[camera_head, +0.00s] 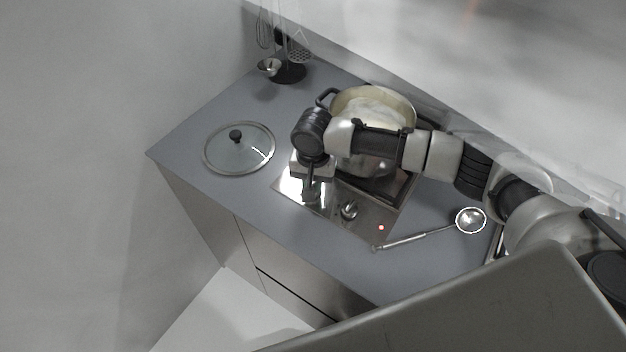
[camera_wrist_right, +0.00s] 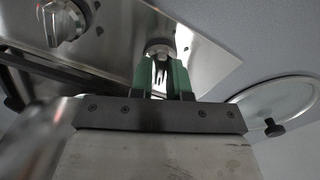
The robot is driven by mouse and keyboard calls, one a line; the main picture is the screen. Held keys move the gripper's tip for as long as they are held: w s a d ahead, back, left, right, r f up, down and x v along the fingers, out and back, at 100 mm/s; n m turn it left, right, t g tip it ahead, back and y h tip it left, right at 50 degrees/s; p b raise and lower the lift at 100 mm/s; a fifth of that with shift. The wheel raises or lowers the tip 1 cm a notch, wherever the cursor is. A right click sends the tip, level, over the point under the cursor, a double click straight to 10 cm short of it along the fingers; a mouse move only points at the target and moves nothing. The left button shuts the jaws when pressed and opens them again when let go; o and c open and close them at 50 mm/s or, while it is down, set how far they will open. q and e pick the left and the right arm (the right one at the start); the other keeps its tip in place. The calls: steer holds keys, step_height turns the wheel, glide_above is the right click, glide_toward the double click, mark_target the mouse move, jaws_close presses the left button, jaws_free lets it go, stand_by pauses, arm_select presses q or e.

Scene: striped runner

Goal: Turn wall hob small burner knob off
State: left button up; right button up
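The steel hob panel (camera_head: 365,222) is set in the grey counter and carries two round metal knobs. One knob (camera_head: 349,210) stands free, and it also shows at the upper left of the right wrist view (camera_wrist_right: 62,20). The other knob (camera_wrist_right: 160,47) is at the fingertips of my right gripper (camera_wrist_right: 164,72); in the head view the gripper (camera_head: 310,195) mostly hides it. The green fingers point at this knob with a narrow gap between them. I cannot tell whether they press on it. My left gripper is not in view.
A large pot (camera_head: 372,105) stands on the hob behind my right arm. A glass lid (camera_head: 239,148) lies left of the hob, and a ladle (camera_head: 470,221) lies to its right. A utensil stand (camera_head: 290,72) is at the back corner. A small red light (camera_head: 381,227) glows on the panel.

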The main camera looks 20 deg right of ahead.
mark_target(313, 185)
jaws_close()
steer(key=shift+r+p, duration=0.15)
steer(key=shift+p, duration=0.2)
steer(key=m+p, duration=0.4)
steer(key=p, duration=0.2)
steer(key=shift+r, duration=0.15)
steer(key=shift+f+m+p, duration=0.25)
steer(key=shift+m+p, duration=0.05)
steer(key=shift+m, duration=0.1)
steer(key=shift+o, duration=2.2)
jaws_free()
step_height(313, 185, up, 11)
steer(key=b, duration=0.2)
